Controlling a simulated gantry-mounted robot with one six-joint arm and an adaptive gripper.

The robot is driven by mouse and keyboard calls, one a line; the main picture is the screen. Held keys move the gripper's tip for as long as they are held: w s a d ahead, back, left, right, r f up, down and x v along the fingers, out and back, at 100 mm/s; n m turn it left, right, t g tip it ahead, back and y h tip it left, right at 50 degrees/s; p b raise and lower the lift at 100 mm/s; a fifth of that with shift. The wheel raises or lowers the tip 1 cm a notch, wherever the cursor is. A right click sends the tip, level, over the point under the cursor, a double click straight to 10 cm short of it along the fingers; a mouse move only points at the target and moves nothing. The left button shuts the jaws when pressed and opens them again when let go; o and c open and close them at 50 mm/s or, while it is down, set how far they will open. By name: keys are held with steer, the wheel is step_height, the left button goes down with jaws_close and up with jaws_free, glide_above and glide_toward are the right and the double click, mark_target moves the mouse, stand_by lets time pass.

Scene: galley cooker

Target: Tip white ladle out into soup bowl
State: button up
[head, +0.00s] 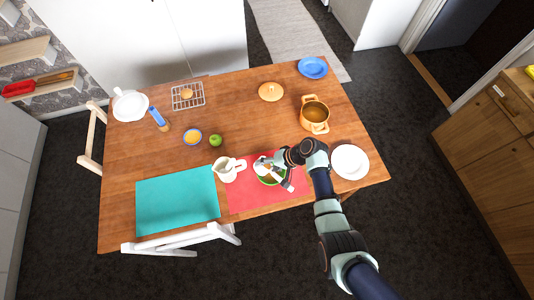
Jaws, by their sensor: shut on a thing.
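The soup bowl (264,181) is green-rimmed and stands on the red placemat (243,202) near the front edge of the table. My gripper (271,164) is over the bowl's far side, shut on the white ladle (262,166). The ladle is small here and partly covered by my gripper, and white parts overlap over the bowl. I cannot tell how far the ladle is tilted or what is in it. My gripper and arm hide part of the bowl, and its contents are hard to make out.
A white jug (225,170) stands close left of the bowl. A white plate (350,162) is to the right, and an orange pot (314,115) stands behind, its lid (271,92) apart. A green apple (215,141) and a teal mat (177,201) lie left. The table centre is clear.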

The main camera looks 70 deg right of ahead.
steer(key=shift+s+d+f+m+t+y+b, duration=0.15)
steer(key=shift+t+y+b, duration=0.2)
steer(key=shift+b, duration=0.4)
steer(key=shift+d+m+t+y+b, duration=0.15)
steer(key=shift+t+y+b, duration=0.2)
steer(key=shift+b, duration=0.35)
stand_by(0.4)
steer(key=shift+a, duration=0.1)
steer(key=shift+s+f+t+b, duration=0.1)
steer(key=shift+t+b, duration=0.2)
steer(key=shift+b, duration=0.35)
steer(key=shift+y, duration=0.3)
steer(key=shift+t+b, duration=0.3)
steer(key=shift+b, duration=0.35)
steer(key=shift+s+y, duration=0.1)
steer(key=shift+y, duration=0.2)
steer(key=shift+s+d+f+m+t+y+b, duration=0.3)
steer(key=shift+t+y+b, duration=0.35)
steer(key=shift+b, duration=1.25)
steer(key=shift+s+d+f+m+t+y+b, duration=0.1)
steer(key=shift+d+f+m+t+y+b, duration=0.55)
steer(key=shift+b, duration=1.2)
stand_by(0.4)
